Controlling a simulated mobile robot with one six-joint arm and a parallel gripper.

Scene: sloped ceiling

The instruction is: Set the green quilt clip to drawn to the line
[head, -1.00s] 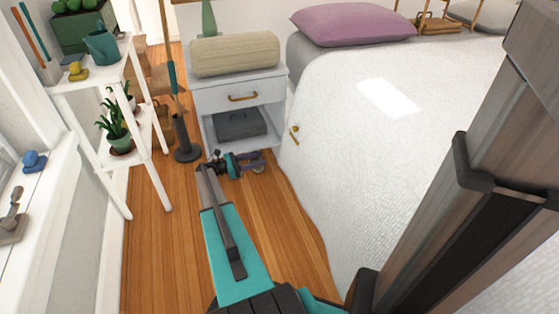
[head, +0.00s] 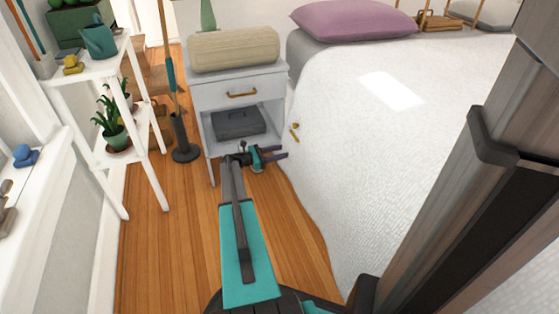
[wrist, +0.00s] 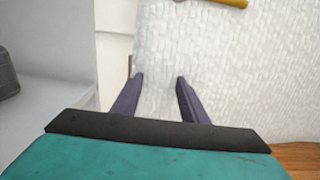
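The white quilt (head: 360,170) hangs down the near side of the bed. A small brass-coloured piece (head: 295,131) sits on its hanging side, and I see no green clip there. A brass piece (wrist: 225,2) also shows at the top edge of the wrist view, partly cut off. My gripper (head: 285,153) is low beside the bed, just below the brass piece, with its purple fingers pointing at the quilt. In the wrist view my gripper (wrist: 160,78) is open and empty, with quilt (wrist: 220,60) behind the fingers.
A grey nightstand (head: 240,92) stands close left of my gripper, with a beige bolster (head: 235,49) on top and a dark box (head: 238,123) on its shelf. A white plant stand (head: 120,165) is at left. Wooden floor (head: 165,245) is clear between.

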